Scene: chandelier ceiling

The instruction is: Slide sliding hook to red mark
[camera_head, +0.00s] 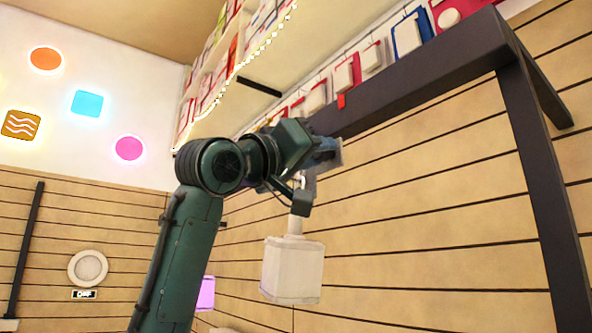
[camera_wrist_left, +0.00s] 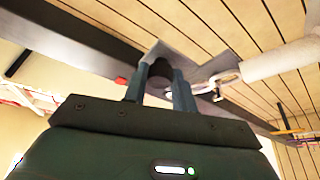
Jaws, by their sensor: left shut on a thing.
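The sliding hook (camera_head: 337,153) is a grey bracket at the dark overhead beam, mostly hidden behind my left gripper (camera_head: 322,152) in the head view. The left wrist view shows its grey plate (camera_wrist_left: 205,66) and a dark round knob (camera_wrist_left: 159,76) between the two fingers of my left gripper (camera_wrist_left: 164,88), which is shut on it. A small red mark (camera_head: 341,100) sits on the beam, a little above the gripper; it also shows in the left wrist view (camera_wrist_left: 121,81), left of the fingers and apart from the bracket. My right gripper is out of view.
A pale cube-shaped lamp (camera_head: 292,271) hangs below the hook. The dark beam (camera_head: 425,86) runs to a post (camera_head: 543,190) on the right. A shelf (camera_head: 265,62) with goods lies above and behind. A slatted wall (camera_head: 430,220) stands behind, and a round white switch (camera_head: 88,267) is at left.

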